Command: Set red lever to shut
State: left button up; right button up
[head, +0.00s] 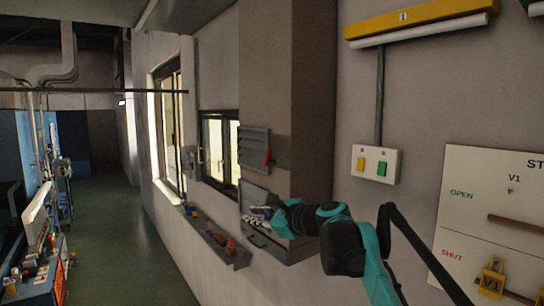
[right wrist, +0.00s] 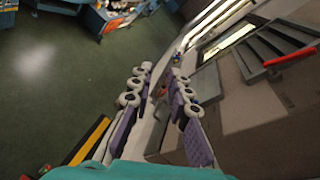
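The red lever (head: 267,156) sits at the right side of a grey slatted vent (head: 253,142) on the pillar. In the right wrist view the lever (right wrist: 290,57) sticks out from the slats (right wrist: 262,48) at the upper right. My right gripper (head: 255,217) is below the vent in the head view, apart from the lever. In the right wrist view its two purple, white-jointed fingers (right wrist: 157,76) stand apart with nothing between them. My left gripper is not in view.
A switch box (head: 375,164) has yellow and green buttons. A narrow ledge (head: 210,232) with small objects runs below the windows. The green floor (head: 115,230) is open at left.

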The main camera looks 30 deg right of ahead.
jog(key=d+r+m+t+p, duration=0.1)
jog(key=d+r+m, duration=0.1)
jog(key=d+r, duration=0.2)
jog(key=w+d+r+m+t+h+p, duration=0.1)
jog(key=d+r+m, duration=0.2)
jog(key=d+r, duration=0.1)
jog(key=w+d+r+m+t+p, duration=0.1)
jog(key=d+r+m, duration=0.2)
jog(key=r, duration=0.3)
jog(key=shift+d+r+h+p, duration=0.25)
jog(key=shift+d+h+p, duration=0.15)
jog(key=shift+d, duration=0.1)
jog(key=shift+w, duration=0.35)
pick_arm(q)
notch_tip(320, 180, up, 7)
jog(key=p, duration=0.1)
pick_arm(e)
jog(key=w, duration=0.7)
jog(key=shift+a+f, duration=0.1)
jog(key=shift+a, duration=0.25)
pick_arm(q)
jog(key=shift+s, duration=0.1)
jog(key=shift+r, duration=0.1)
pick_arm(e)
grip_shut()
